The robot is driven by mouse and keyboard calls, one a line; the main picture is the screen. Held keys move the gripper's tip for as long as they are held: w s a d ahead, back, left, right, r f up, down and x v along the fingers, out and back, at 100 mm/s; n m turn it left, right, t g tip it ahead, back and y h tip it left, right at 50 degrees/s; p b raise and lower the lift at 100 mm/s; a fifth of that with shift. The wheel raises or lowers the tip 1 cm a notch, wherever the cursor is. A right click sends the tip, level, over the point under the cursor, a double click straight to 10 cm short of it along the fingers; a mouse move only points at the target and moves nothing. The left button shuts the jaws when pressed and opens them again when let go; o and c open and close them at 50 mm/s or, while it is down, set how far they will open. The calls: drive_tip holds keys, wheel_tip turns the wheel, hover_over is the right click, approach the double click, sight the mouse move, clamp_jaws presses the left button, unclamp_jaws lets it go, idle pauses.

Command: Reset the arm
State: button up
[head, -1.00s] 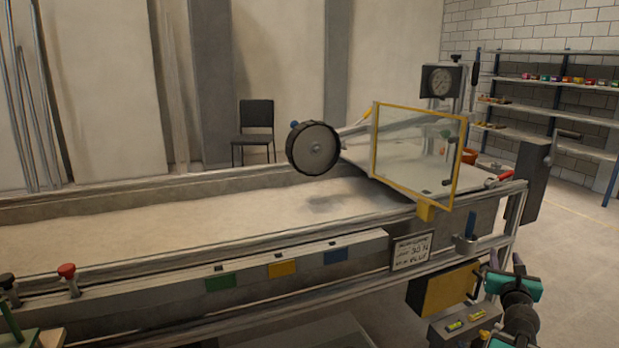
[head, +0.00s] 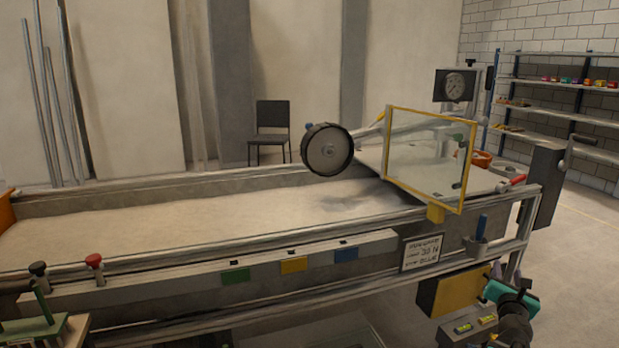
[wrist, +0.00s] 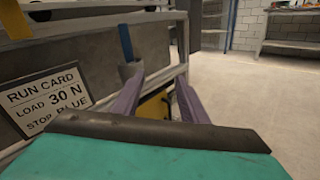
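A black-rimmed grey wheel (head: 327,149) hangs at the end of a pale metal arm (head: 405,124), and looks apart from the sand (head: 190,210) of the long bed. The arm runs back to the right, partly behind a clear yellow-framed panel (head: 427,158). My gripper is low at the right in the head view, in front of the bed's end. In the wrist view its two purple fingers (wrist: 158,100) are apart with nothing visible between them. A holder with a blue-handled tool (wrist: 127,55) stands beyond the left finger. It also shows in the head view (head: 480,230).
A run card (head: 422,252) reads "LOAD 30 N, STOP BLUE". Green, yellow and blue tabs (head: 346,255) line the front rail. A red lever (head: 512,183) and a dial gauge (head: 455,87) are at the right end. Open floor (head: 580,250) lies to the right.

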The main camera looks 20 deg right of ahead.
drive_tip(key=w+a+f+m+g+y+p, duration=0.35)
drive_tip(key=a+f+m, duration=0.45)
drive_tip(key=a+f, duration=0.6)
drive_tip(key=w+a+f+m+g+y+p, duration=0.4)
drive_tip(key=a+f+m, duration=0.3)
drive_tip(key=a+f, duration=0.65)
drive_tip(key=s+a+f+m+g+y+p, duration=0.1)
drive_tip(key=s+a+f+m+g+p, duration=0.1)
drive_tip(key=s+a+f, duration=0.5)
drive_tip(key=s+a+m+g+y+p, duration=0.15)
drive_tip(key=s+a, duration=0.35)
drive_tip(key=a, duration=0.5)
drive_tip(key=s+a+f+m+g+y+p, duration=0.1)
drive_tip(key=s+a+f+m+g+p, duration=0.3)
drive_tip(key=a, duration=0.5)
drive_tip(key=s+a+m+g+y, duration=0.1)
drive_tip(key=s+a+g, duration=0.1)
drive_tip(key=s+a, duration=0.6)
drive_tip(key=s, duration=0.2)
drive_tip(key=shift+s+a+r+y, duration=0.15)
drive_tip(key=shift+s+a+y, duration=0.25)
drive_tip(key=shift+c, duration=1)
